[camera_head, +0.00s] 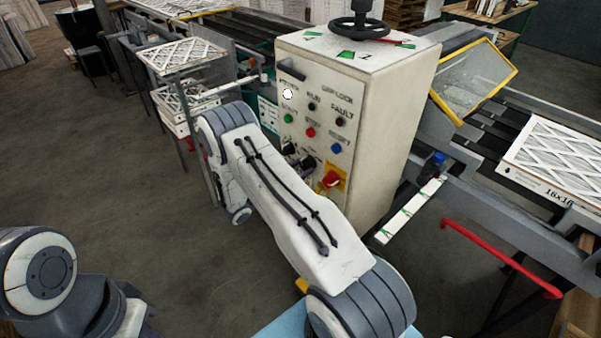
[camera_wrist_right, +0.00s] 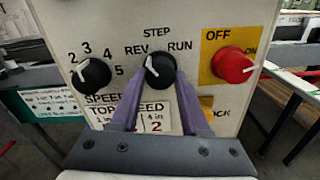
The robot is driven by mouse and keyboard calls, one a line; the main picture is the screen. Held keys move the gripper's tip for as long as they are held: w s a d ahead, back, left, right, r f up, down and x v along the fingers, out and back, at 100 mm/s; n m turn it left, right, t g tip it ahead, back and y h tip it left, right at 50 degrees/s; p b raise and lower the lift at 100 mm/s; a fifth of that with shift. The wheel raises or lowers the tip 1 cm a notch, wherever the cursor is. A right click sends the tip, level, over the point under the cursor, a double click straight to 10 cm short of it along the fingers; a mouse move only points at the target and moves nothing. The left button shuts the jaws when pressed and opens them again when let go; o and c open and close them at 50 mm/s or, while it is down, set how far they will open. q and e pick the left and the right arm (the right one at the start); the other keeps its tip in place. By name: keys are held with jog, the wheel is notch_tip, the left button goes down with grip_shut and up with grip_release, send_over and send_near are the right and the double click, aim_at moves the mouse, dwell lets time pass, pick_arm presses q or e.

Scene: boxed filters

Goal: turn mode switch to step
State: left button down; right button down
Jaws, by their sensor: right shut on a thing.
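The mode switch (camera_wrist_right: 160,70) is a black knob on the cream control cabinet (camera_head: 375,135), with REV, STEP and RUN printed around it. In the right wrist view its white pointer mark leans up and left, on the REV side of STEP. My right gripper (camera_wrist_right: 162,78) is shut on the knob, with one purple finger on each side of it. In the head view my right arm hides most of this gripper and part of the lower panel. My left gripper is out of view; only part of my left arm shows at lower left.
A black speed dial (camera_wrist_right: 92,75) sits left of the mode switch. A red OFF/ON switch (camera_wrist_right: 234,65) on a yellow plate sits to its right. Push buttons, such as a blue one (camera_head: 336,148), lie higher up. A red rail (camera_head: 500,262) stands at right.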

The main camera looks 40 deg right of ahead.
jog(key=m+b, duration=0.4)
jog(key=b, duration=0.1)
jog(key=shift+f+m, duration=0.2)
jog(key=shift+m, duration=0.2)
jog(key=shift+r+m+b, duration=0.2)
jog(key=shift+m+b, duration=0.8)
jog(key=shift+b, duration=0.15)
jog(key=shift+c, duration=1.9)
grip_release()
jog(key=shift+a, duration=0.1)
jog(key=a+b, duration=0.3)
jog(key=a, duration=0.7)
jog(key=shift+s+a, duration=0.2)
jog(key=shift+s, duration=0.2)
